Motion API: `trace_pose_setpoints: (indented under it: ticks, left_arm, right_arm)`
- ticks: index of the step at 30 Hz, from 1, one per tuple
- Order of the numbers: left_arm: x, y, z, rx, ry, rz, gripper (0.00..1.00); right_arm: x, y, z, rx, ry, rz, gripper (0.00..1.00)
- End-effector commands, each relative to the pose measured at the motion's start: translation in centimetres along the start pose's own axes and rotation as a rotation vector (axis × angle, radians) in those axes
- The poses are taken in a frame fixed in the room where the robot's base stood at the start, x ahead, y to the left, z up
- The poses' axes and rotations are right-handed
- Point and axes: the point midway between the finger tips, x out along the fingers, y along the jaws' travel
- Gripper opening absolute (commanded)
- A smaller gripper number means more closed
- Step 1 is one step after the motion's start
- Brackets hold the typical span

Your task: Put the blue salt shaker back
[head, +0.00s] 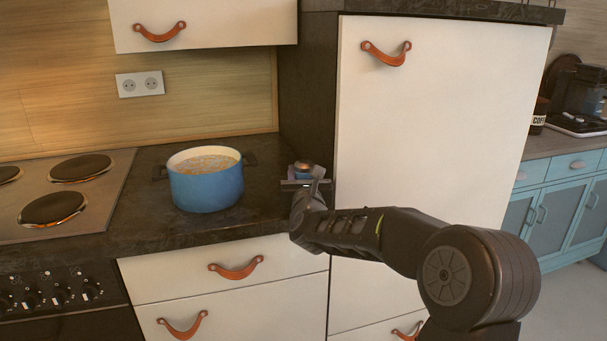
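A small shaker (303,167) with a metallic top and a hint of blue shows at the back right of the dark countertop, beside the tall white cabinet. Its lower part is hidden behind my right gripper (304,181). My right gripper reaches in from the right and lines up with the shaker. I cannot tell whether its fingers are shut on the shaker or only around or in front of it. I also cannot tell whether the shaker touches the counter. My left gripper is not in view.
A blue pot (207,188) with food in it stands left of my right gripper, its handle close by. The stovetop (75,220) is further left. The tall white cabinet (430,130) closes off the right side. The dark countertop (150,238) is bare in front of the pot.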

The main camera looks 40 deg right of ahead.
Motion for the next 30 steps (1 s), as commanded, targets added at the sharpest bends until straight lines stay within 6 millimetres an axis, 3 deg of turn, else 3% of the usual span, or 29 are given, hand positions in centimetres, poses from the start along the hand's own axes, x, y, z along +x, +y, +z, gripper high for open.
trace_pose_setpoints:
  ticks: [5, 6, 8, 21, 26, 30]
  left_arm:
    - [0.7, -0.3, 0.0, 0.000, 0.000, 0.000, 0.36]
    - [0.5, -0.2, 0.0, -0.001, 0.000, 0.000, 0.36]
    - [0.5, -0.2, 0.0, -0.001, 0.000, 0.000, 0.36]
    - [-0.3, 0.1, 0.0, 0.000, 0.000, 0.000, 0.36]
    - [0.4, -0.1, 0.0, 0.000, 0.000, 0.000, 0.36]
    - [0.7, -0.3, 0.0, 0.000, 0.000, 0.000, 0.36]
  right_arm:
    - [0.0, 0.0, -0.4, 0.000, -0.002, -0.001, 0.00]
    - [0.0, 0.0, -0.3, 0.000, -0.001, -0.001, 0.45]
    - [0.0, 0.0, -0.2, 0.000, 0.000, -0.001, 0.49]
    - [0.0, 0.0, 0.3, 0.000, 0.001, 0.000, 0.51]
    - [-2.3, 0.0, 0.0, 0.000, -0.001, 0.000, 0.51]
    - [-5.2, 0.1, 0.1, 0.000, -0.002, 0.001, 0.51]
